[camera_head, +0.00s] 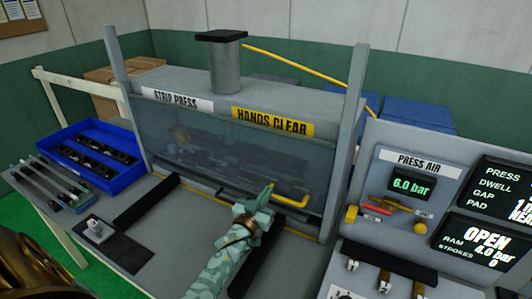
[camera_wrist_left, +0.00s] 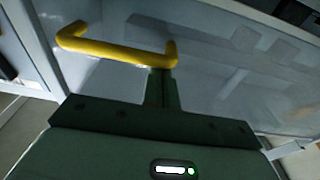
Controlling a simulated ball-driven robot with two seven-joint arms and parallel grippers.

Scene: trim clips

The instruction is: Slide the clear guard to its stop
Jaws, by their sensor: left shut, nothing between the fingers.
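The clear guard (camera_head: 215,150) is a see-through panel between two grey posts at the front of the strip press. It hangs across the opening, with its lower edge close above the bench; I cannot tell if it touches. Its yellow handle (camera_head: 291,201) is on the right part of the panel and shows in the left wrist view (camera_wrist_left: 112,50). My left gripper (camera_head: 267,190) is shut and empty. Its fingers (camera_wrist_left: 161,88) are at one end of the handle, touching or very close; I cannot tell which. My right gripper is not in view.
A blue tray (camera_head: 125,180) with dark strips stands left of the press. A press air panel (camera_head: 405,195) with knobs and screens (camera_head: 480,240) stands at the right. Dark rails (camera_head: 147,200) lie on the bench before the guard, with bare bench between them.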

